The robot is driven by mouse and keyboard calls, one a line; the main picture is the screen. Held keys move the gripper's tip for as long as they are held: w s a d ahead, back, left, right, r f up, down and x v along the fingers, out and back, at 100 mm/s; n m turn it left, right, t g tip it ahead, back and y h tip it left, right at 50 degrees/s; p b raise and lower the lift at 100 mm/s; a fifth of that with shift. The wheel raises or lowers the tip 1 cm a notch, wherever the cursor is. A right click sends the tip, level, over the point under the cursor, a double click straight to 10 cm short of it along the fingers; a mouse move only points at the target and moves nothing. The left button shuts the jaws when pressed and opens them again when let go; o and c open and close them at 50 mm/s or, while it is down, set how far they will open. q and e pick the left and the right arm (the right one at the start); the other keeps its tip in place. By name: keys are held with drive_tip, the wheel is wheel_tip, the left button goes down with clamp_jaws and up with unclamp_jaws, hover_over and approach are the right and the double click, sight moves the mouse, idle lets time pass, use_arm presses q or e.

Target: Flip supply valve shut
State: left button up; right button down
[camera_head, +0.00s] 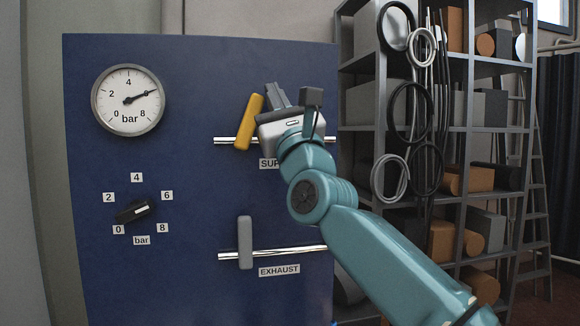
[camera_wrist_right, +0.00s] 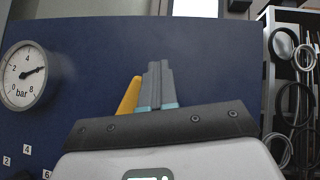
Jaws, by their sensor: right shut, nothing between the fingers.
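The supply valve's yellow lever (camera_head: 248,122) is on the blue panel (camera_head: 200,80) in the head view. It stands nearly upright, its top leaning right, across a horizontal silver pipe (camera_head: 222,141). The label below it is partly hidden by my right gripper (camera_head: 273,94). That gripper is shut and empty, just right of the lever. In the right wrist view its closed fingers (camera_wrist_right: 155,85) are beside the yellow lever (camera_wrist_right: 128,97); I cannot tell whether they touch. My left gripper is not in view.
A grey exhaust lever (camera_head: 245,242) stands upright on the lower pipe. A gauge (camera_head: 128,99) reads around 6 bar. A black knob (camera_head: 132,211) with a numbered scale points near 0. A loaded shelf rack (camera_head: 459,130) with hanging hoses stands right of the panel.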

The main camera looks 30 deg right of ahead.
idle(0.7)
drive_tip(key=b+v, duration=0.9)
drive_tip(key=v, duration=0.7)
drive_tip(key=shift+f, duration=0.2)
